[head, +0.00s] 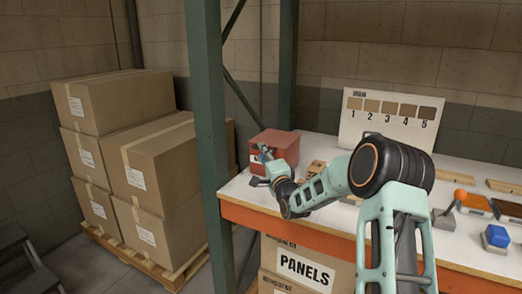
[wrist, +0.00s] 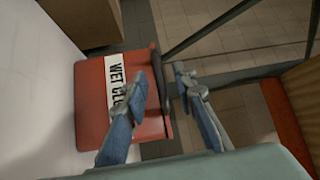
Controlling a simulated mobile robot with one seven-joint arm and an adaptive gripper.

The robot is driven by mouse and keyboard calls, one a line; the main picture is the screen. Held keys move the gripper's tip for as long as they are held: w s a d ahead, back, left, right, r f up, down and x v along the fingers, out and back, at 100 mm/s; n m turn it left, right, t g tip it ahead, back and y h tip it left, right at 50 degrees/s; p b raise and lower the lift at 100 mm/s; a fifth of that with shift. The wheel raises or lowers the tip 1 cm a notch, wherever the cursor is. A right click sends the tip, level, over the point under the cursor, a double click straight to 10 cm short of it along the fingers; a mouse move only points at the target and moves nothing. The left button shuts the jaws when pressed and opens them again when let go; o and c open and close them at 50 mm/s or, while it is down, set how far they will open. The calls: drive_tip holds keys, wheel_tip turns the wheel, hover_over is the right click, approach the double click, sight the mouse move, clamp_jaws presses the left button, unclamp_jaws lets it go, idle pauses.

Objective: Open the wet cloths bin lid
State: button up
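The wet cloths bin (head: 284,148) is a red box at the left back end of the white bench. Its lid appears closed in the head view. In the wrist view the bin (wrist: 90,110) shows a white label (wrist: 115,74) reading "WET CL", the rest hidden by a finger. My gripper (head: 263,165) is at the bin's front left side. In the wrist view my gripper (wrist: 160,88) is open, one finger over the label and the other past the bin's edge. A thin dark strip (wrist: 158,70) at that edge lies between the fingers; contact cannot be told.
A green rack post (head: 207,120) stands left of the bench, another (head: 288,70) behind the bin. A numbered colour board (head: 391,116) stands at the back. Wood pieces and tools, including a blue block (head: 496,236), lie at right. Stacked cartons (head: 150,170) stand left.

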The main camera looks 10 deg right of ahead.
drive_tip(key=shift+x, duration=1.5)
drive_tip(key=shift+c, duration=0.2)
clamp_jaws()
